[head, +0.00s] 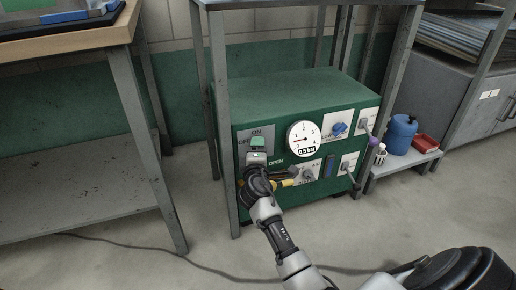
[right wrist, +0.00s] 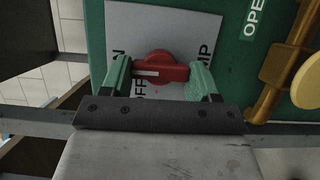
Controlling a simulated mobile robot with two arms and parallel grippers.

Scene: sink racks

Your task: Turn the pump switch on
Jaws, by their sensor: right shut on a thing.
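The pump switch (right wrist: 165,67) is a red knob with a white mark on a light plate in the right wrist view. Its white mark points left, towards the partly hidden ON label; the OFF lettering is below that. My right gripper (right wrist: 163,82) has its green fingers at the two ends of the knob and is shut on it. In the head view my right gripper (head: 258,146) is at the upper left of the green pump unit's front (head: 300,92), covering the switch. My left gripper is not in view.
A round gauge (head: 304,139) reading about 0.5 bar and a blue knob (head: 338,129) are right of the switch. A brass valve (right wrist: 283,60) with a yellow handle is close beside my gripper. Grey frame legs (head: 220,110) flank the unit. A cable crosses the floor.

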